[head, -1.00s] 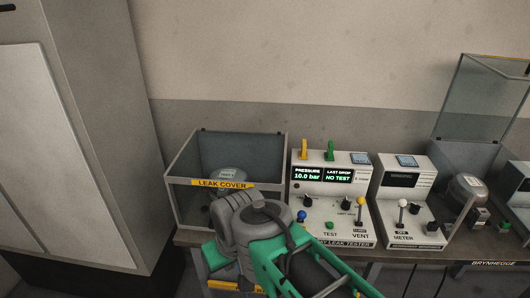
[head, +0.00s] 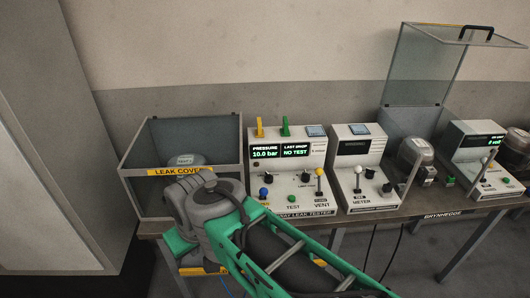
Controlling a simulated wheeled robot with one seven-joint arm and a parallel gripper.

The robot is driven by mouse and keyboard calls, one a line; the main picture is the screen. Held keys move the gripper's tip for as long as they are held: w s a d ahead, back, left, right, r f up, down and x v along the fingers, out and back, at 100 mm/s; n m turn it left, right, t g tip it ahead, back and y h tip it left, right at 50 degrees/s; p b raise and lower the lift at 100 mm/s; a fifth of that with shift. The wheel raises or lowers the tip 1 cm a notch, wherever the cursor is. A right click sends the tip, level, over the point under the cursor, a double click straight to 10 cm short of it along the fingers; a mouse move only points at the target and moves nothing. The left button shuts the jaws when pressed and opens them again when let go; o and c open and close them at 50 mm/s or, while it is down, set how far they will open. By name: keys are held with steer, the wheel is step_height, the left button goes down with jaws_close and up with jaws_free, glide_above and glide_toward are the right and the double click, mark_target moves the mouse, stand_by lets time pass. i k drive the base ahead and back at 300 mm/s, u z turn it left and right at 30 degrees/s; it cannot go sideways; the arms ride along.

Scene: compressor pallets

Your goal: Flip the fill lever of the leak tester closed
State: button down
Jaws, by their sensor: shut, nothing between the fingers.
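The leak tester (head: 296,150) is a white sloped box on the bench. Its screen reads PRESSURE 10.0 bar and LAST DROP NO TEST. A blue-knobbed lever (head: 264,192) stands at the left of its front panel, close behind my arm in the picture; its label is hidden, so I cannot tell if it is the fill lever. A yellow-knobbed lever (head: 319,173) stands upright at the right, by the word VENT. A green TEST button (head: 291,198) lies between them. My grey and green arm crosses the lower middle; my gripper is not visible.
A glass box marked LEAK COVER (head: 182,171) stands left of the tester, with a grey part inside. A meter (head: 355,150) stands just right. Farther right are an open glass cover (head: 430,65) and another instrument (head: 478,145). A tall cabinet (head: 50,150) borders the left.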

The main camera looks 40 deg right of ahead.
mark_target(263, 191)
steer(key=k, duration=1.35)
steer(key=u, duration=0.55)
steer(key=i, duration=1.15)
steer(key=z, duration=0.6)
